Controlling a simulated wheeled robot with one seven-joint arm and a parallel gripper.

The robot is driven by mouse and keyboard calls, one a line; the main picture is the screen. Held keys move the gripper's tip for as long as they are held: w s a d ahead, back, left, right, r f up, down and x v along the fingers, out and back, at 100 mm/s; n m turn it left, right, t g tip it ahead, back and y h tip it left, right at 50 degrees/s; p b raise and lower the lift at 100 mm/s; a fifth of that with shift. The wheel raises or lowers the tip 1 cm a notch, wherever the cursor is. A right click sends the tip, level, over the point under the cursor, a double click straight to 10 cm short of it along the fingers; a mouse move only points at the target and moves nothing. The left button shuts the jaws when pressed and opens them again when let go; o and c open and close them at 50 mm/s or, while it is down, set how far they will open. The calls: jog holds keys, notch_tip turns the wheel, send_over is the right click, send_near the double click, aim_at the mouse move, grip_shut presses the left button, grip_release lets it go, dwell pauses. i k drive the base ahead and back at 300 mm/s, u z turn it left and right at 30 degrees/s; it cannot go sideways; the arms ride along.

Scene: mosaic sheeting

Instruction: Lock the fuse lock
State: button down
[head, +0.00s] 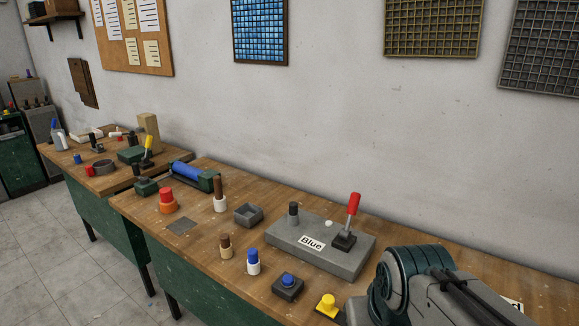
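No part is marked as the fuse lock, and I cannot tell for sure which one it is. A grey block (318,249) labelled "Blue" lies on the near workbench. It carries a red-handled lever (352,208) on a dark base, tilted slightly right, a black peg (293,211) and a small white knob (328,224). Several coloured cylinders stand nearby: one brown and white (219,195), one brown and tan (226,246), one blue and white (253,262). My arm is at the bottom right; my gripper does not show.
A blue button box (288,286), a yellow button (328,303), an open grey tray (248,214), a red and orange piece (167,202) and a blue roller device (190,175) stand on the bench. A second bench (100,181) is at left. The wall runs behind.

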aim_at(326, 306)
jog(key=u, duration=1.35)
jog(key=i, duration=0.35)
jog(key=z, duration=1.9)
